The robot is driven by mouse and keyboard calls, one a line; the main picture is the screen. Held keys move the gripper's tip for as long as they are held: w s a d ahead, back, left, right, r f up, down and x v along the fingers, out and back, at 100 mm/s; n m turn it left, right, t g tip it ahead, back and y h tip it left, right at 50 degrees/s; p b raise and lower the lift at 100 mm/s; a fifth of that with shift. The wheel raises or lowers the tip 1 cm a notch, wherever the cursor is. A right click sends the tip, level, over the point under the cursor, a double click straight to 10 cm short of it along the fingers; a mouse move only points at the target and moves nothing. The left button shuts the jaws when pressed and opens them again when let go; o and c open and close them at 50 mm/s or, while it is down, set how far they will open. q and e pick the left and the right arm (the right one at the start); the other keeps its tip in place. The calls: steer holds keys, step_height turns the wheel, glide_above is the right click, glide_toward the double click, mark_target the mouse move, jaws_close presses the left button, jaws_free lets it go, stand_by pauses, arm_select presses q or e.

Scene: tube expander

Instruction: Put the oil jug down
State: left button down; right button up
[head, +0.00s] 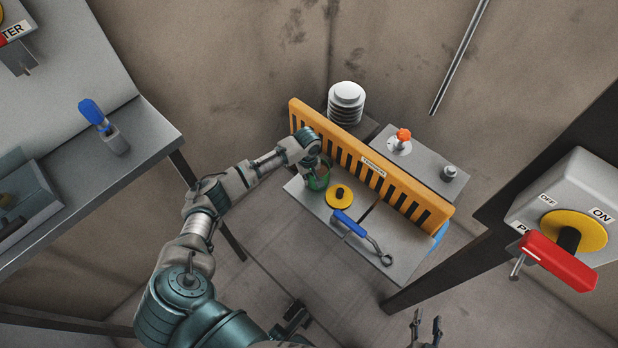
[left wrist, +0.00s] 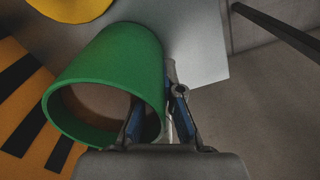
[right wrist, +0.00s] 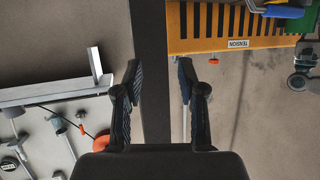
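The oil jug appears to be the green open cylinder (left wrist: 110,75), seen large in the left wrist view with its hollow mouth toward the camera. In the head view the green jug (head: 319,182) is at the left end of the low grey table, partly hidden by my left gripper (head: 316,164). My left gripper (left wrist: 158,112) is closed in on the jug's side, one finger within the mouth's outline and one outside; the fingertips are partly hidden. I cannot tell whether the jug's base touches the table. My right gripper (head: 426,328) is open and empty, also in its wrist view (right wrist: 159,75).
The low table (head: 404,250) also carries a yellow disc (head: 339,196) and a blue-handled tool (head: 350,223). A slotted orange guard marked TENSION (head: 400,187) stands along its back edge. A switch box with a red handle (head: 560,262) is at right. A workbench (head: 90,165) stands at left.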

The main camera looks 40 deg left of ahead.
arm_select(q)
steer(key=c, duration=1.3)
jaws_free()
steer(key=shift+d, duration=0.1)
arm_select(e)
steer(key=shift+w+d+f, duration=0.1)
steer(key=shift+d, duration=0.05)
arm_select(q)
steer(key=shift+r, duration=0.2)
step_height(320, 180, up, 6)
steer(key=shift+f+p, duration=0.2)
steer(key=shift+p, duration=1.05)
step_height(320, 180, up, 6)
steer(key=shift+f+p, duration=0.1)
steer(key=shift+p, duration=0.85)
arm_select(e)
steer(key=s+d+f+g+h, duration=0.1)
steer(key=s+d+f+g, duration=0.1)
steer(key=s, duration=0.4)
steer(key=s+d+f+g+h, duration=0.1)
steer(key=s+d+f+g, duration=0.1)
steer(key=s+f+g, duration=0.2)
steer(key=s+g, duration=0.2)
steer(key=shift+s+d+f+g, duration=0.15)
steer(key=shift+s+d+g, duration=0.2)
steer(key=shift+g, duration=0.05)
steer(key=shift+w, duration=0.15)
